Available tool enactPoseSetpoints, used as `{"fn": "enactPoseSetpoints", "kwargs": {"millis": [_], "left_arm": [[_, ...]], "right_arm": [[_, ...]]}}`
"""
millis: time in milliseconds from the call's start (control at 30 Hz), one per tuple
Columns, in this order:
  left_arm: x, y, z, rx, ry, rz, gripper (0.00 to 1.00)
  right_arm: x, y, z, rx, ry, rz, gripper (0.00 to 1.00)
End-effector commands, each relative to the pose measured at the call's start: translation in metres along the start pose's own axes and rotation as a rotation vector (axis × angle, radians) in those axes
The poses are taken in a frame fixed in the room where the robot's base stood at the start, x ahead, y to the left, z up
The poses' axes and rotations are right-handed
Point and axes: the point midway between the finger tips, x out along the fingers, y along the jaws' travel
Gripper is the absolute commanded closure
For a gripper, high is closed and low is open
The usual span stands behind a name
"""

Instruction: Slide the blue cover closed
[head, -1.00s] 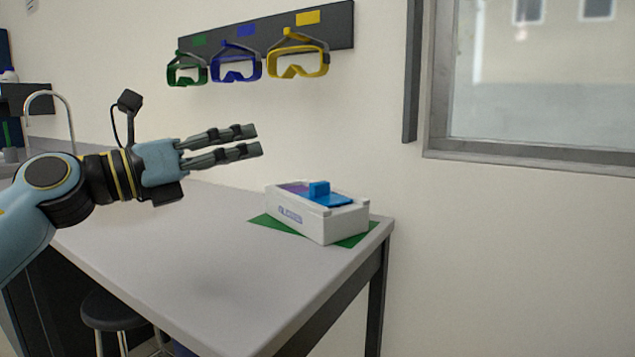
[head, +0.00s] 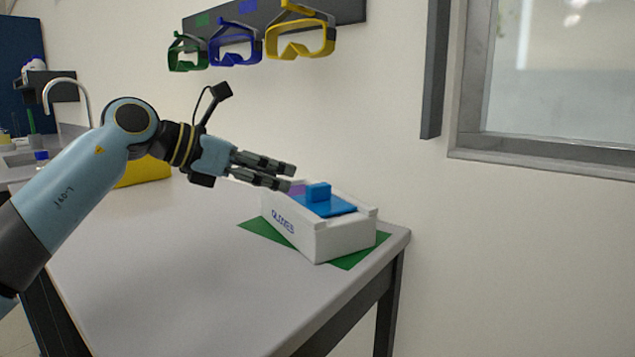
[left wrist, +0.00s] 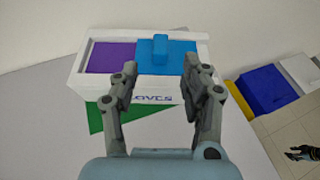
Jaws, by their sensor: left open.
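The white glove box (head: 335,243) stands on the table near its right corner, lettered "GLOVES" on its front. Its blue cover (head: 340,207) with a raised blue knob (head: 318,191) lies over the right part of the top. In the left wrist view the cover (left wrist: 180,61) fills the right half, and the purple opening (left wrist: 111,57) shows bare on the left. My left gripper (head: 292,177) is open and empty, its fingertips just left of the knob in the head view. In the left wrist view its two fingers (left wrist: 160,88) are spread on the near side of the knob. My right gripper is not in view.
A green mat (head: 262,230) lies under the box. Green, blue and yellow goggles (head: 300,42) hang on a wall rack behind. A yellow object (head: 145,172) stands behind my left arm. The table's front and left are clear.

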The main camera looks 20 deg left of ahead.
Motion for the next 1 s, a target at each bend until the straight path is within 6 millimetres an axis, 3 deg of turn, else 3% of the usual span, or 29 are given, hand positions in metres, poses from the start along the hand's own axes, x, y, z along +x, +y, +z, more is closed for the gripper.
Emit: {"fn": "enactPoseSetpoints", "kwargs": {"millis": [167,400,800,1000], "left_arm": [[0.039,-0.002,0.002,-0.005,-0.005,-0.004,0.54],[0.076,-0.001,0.001,-0.003,-0.002,-0.003,0.54],[0.085,-0.001,0.001,0.000,-0.001,-0.001,0.54],[0.085,-0.001,0.001,0.000,-0.001,-0.001,0.79]], "right_arm": [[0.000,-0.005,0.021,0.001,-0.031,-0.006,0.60],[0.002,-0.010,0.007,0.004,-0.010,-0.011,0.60],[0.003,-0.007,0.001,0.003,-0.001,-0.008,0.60],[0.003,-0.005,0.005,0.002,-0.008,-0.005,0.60]]}}
